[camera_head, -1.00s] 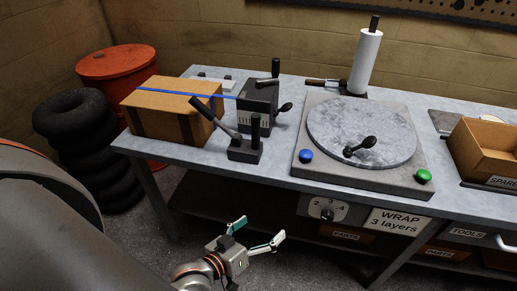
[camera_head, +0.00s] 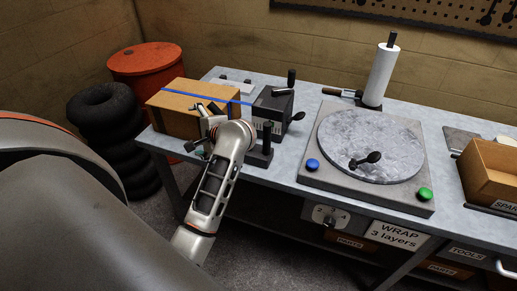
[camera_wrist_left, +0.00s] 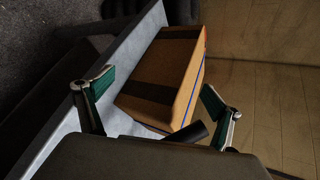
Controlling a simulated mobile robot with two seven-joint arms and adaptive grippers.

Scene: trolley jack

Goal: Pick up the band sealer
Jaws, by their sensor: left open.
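The band sealer, a dark tool with a small base and an upright black handle (camera_head: 267,142), stands on the bench right of the cardboard box (camera_head: 170,118). My left arm covers much of it in the head view. My left gripper (camera_head: 203,138) is in front of the box, at the sealer's left side. In the left wrist view the gripper (camera_wrist_left: 158,97) is open, its green-padded fingers wide apart. A dark bar (camera_wrist_left: 190,132), probably the sealer's slanted lever, shows near the right finger. Whether they touch I cannot tell. My right gripper is not in view.
A dark block with a crank (camera_head: 273,102) stands behind the sealer; a blue strap (camera_head: 205,95) runs over the box. A turntable (camera_head: 370,147) and a white roll (camera_head: 382,75) are to the right. Stacked tyres (camera_head: 105,130) and a red drum (camera_head: 145,60) stand left.

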